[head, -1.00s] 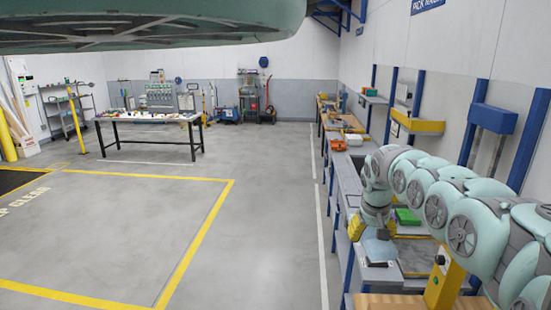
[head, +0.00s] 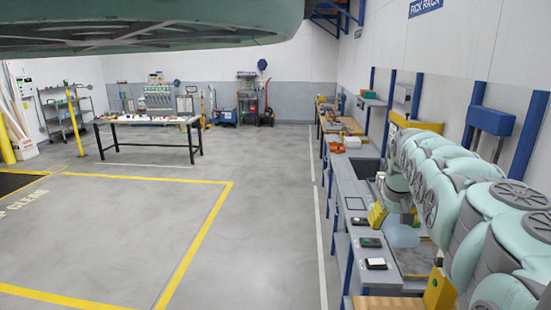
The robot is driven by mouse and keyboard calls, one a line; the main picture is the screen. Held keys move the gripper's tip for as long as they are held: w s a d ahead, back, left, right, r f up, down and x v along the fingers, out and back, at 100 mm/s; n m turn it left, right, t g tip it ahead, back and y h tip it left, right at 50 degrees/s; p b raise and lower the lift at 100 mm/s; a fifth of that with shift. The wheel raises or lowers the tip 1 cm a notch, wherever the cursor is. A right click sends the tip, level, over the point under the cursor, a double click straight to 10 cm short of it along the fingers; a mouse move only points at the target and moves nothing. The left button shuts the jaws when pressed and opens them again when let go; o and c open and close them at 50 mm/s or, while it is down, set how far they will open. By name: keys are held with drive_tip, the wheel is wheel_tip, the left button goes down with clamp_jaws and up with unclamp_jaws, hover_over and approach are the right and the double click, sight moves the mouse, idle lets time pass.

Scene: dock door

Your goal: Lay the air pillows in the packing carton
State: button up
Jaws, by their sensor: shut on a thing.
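My gripper (head: 400,218) is over the workbench at the right, at the end of my arm. It is shut on a pale blue sheet-like thing, which looks like an air pillow (head: 403,237) and hangs below it. The fingertips are too small and covered to make out. Just below the pillow is a grey surface with a tan edge (head: 415,262); I cannot tell whether it is the packing carton. A tan cardboard-coloured thing (head: 388,302) shows at the bottom edge, cut off by the picture.
Small dark devices (head: 370,242) lie along the bench's front edge. A yellow post-like piece (head: 438,291) stands at the near end. An orange thing (head: 337,148) and a white box (head: 352,141) sit farther along. The floor left of the bench is clear.

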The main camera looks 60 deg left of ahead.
drive_tip(key=shift+w+d+r+m, duration=0.2)
drive_tip(key=shift+w+d+r, duration=0.2)
drive_tip(key=shift+w+d, duration=0.25)
drive_tip(key=shift+w+d+r+m, duration=0.2)
drive_tip(key=shift+w+d+r, duration=0.15)
drive_tip(key=shift+w+d, duration=0.25)
drive_tip(key=w+d+r+m+h, duration=0.1)
drive_tip(key=w+d+m, duration=0.15)
drive_tip(key=d, duration=0.65)
drive_tip(key=w+d+r+m+h, duration=0.1)
drive_tip(key=d+m, duration=0.2)
drive_tip(key=d, duration=0.6)
drive_tip(key=s+d+f+m+h, duration=0.1)
drive_tip(key=s+d+f+m, duration=0.2)
drive_tip(key=d, duration=0.5)
drive_tip(key=s+d+m, duration=0.2)
drive_tip(key=s+d, duration=0.3)
drive_tip(key=d, duration=0.2)
wheel_tip(320, 180, down, 30)
drive_tip(key=b, duration=3.1)
drive_tip(key=w+d+p+v, duration=0.1)
drive_tip(key=d+p+v, duration=0.1)
drive_tip(key=p+v, duration=1.5)
drive_tip(key=d+r+p+v, duration=0.1)
drive_tip(key=d+p+v, duration=0.2)
drive_tip(key=p+v, duration=1.5)
drive_tip(key=p, duration=0.3)
drive_tip(key=shift+w+r+p, duration=0.3)
drive_tip(key=shift+r, duration=0.1)
drive_tip(key=shift+w+f, duration=0.1)
